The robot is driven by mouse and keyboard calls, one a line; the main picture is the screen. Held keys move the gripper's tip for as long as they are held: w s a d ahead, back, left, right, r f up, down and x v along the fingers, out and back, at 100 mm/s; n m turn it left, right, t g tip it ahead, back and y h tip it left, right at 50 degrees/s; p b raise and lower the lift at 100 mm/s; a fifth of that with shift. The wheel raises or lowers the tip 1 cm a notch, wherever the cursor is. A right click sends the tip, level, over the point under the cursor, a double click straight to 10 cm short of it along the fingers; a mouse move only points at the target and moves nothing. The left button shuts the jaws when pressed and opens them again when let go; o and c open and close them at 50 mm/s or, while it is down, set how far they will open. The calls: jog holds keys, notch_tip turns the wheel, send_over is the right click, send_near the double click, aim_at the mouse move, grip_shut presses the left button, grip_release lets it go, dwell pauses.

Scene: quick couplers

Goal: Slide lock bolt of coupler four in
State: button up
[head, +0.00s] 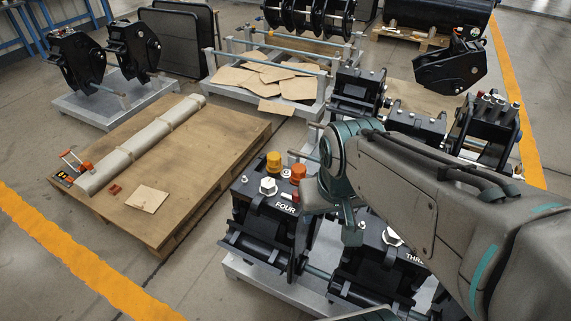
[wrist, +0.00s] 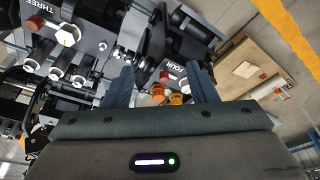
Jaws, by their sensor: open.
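Coupler four (head: 245,205) is a black block marked FOUR on a pale metal stand. A white hex bolt head (head: 268,186) is on its top, with a yellow cap (head: 273,161) and an orange cap (head: 298,172) behind. I cannot tell how far its lock bolt is in. In the wrist view, the FOUR label (wrist: 187,65) and the orange cap (wrist: 158,97) show between the finger tips. My gripper (wrist: 160,75) is open and empty, above coupler four and apart from it as far as I can see. My arm hides part of the gripper in the head view.
Coupler three (head: 375,265) stands just right of coupler four, partly behind my arm. More black couplers (head: 358,92) stand behind. A wooden pallet (head: 215,130) with a long wrapped roll (head: 140,145) lies to the left. The floor at front left is clear.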

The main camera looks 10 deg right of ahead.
jog(key=w+d+f+m+g+y+p, duration=0.1)
jog(key=w+m+g+y+p, duration=0.1)
jog(key=w+m, duration=0.4)
jog(key=w+d+f+m+g+y+p, duration=0.1)
jog(key=w+d+f+m+y+p, duration=0.2)
jog(key=w, duration=0.5)
jog(key=w+d+f+m+y+p, duration=0.1)
jog(key=w+d+f+m+y, duration=0.4)
jog(key=w+f+m, duration=0.45)
jog(key=shift+t+h, duration=0.4)
jog(key=shift+h, duration=0.1)
jog(key=p+x, duration=0.1)
jog(key=x, duration=0.5)
jog(key=p+x, duration=0.1)
jog(key=x, duration=0.5)
jog(key=shift+f, duration=0.4)
